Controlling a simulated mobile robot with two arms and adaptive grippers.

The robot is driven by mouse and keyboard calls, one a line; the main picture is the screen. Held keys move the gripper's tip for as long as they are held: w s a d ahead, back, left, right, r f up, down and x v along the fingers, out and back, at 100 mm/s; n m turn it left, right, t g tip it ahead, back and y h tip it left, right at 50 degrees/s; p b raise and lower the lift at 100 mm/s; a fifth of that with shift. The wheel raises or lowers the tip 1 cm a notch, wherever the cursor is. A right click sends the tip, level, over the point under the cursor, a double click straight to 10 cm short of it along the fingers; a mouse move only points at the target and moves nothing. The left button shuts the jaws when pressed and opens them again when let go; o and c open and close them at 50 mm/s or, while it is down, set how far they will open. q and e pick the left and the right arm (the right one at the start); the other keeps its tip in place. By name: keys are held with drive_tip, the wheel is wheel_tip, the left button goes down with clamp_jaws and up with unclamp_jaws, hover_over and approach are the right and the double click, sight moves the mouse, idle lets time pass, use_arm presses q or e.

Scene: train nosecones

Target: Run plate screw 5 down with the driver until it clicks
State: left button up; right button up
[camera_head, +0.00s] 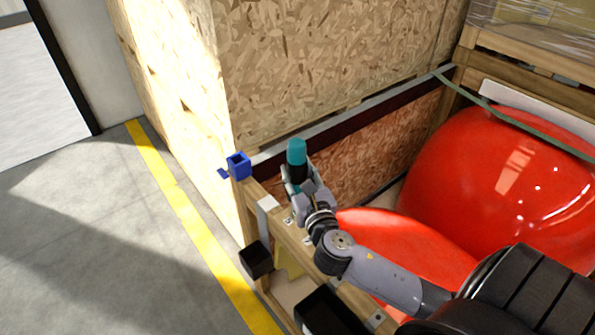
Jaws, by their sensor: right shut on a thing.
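My right arm reaches in from the lower right, and its gripper (293,186) is at the wooden crate's front rail. The gripper is shut on the driver (297,153), which shows as an upright teal cylinder with a dark part below it. The driver's lower end is hidden behind the gripper, so I cannot tell whether it touches a screw. Plate screw 5 cannot be made out. A pale metal plate (268,203) sits on the rail just left of the gripper. My left gripper is not in view.
A blue holder (238,166) is fixed at the rail's corner. Black bins (257,259) hang on the rail's outer side. Large red nosecones (500,180) lie in the crate at right. A tall chipboard crate (320,60) stands behind. The floor at left (80,230) is clear.

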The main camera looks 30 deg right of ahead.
sight(300, 164)
drive_tip(key=shift+r+p, duration=1.8)
drive_tip(key=shift+r, duration=0.4)
drive_tip(key=shift+f, duration=0.1)
